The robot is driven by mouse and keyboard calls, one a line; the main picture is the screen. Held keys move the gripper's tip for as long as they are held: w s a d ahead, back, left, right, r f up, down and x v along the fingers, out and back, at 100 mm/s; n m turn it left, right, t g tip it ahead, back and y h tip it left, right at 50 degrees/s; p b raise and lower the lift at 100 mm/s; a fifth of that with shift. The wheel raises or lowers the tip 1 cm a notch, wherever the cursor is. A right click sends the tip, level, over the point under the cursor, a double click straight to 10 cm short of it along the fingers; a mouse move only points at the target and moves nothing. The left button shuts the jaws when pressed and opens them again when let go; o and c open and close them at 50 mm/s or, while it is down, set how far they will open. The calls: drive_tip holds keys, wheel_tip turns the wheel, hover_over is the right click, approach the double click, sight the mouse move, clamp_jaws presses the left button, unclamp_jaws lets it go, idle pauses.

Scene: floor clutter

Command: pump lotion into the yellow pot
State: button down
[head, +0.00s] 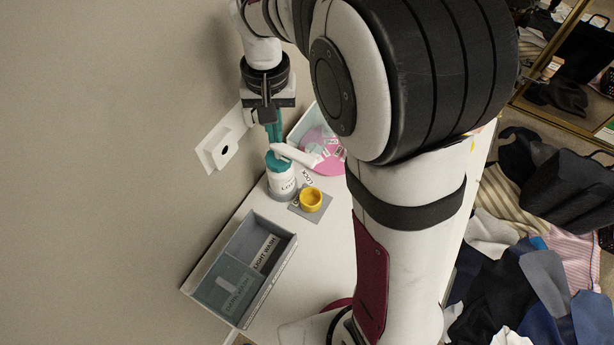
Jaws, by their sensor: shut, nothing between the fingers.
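The lotion bottle (283,186) is white with dark lettering and a teal collar, and stands upright on the white table near the wall. Its white pump spout (295,154) points to the right. The small yellow pot (311,199) sits on a grey square mat just right of the bottle, below the spout's end in the picture. My gripper (273,133) points down with its teal fingers shut and empty, right above the pump head. I cannot tell whether the fingertips touch the pump. The pot's inside is too small to read.
A grey two-part box (288,262) labelled "LIGHT WASH" stands at the table's front left. A pink round item (325,165) and a clear bin lie behind the pot. A white plate is on the wall (222,148). Clothes (545,270) cover the floor at right.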

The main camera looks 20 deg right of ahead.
drive_tip(key=shift+f, duration=1.2)
drive_tip(key=shift+r, duration=1.55)
wheel_tip(320, 180, up, 6)
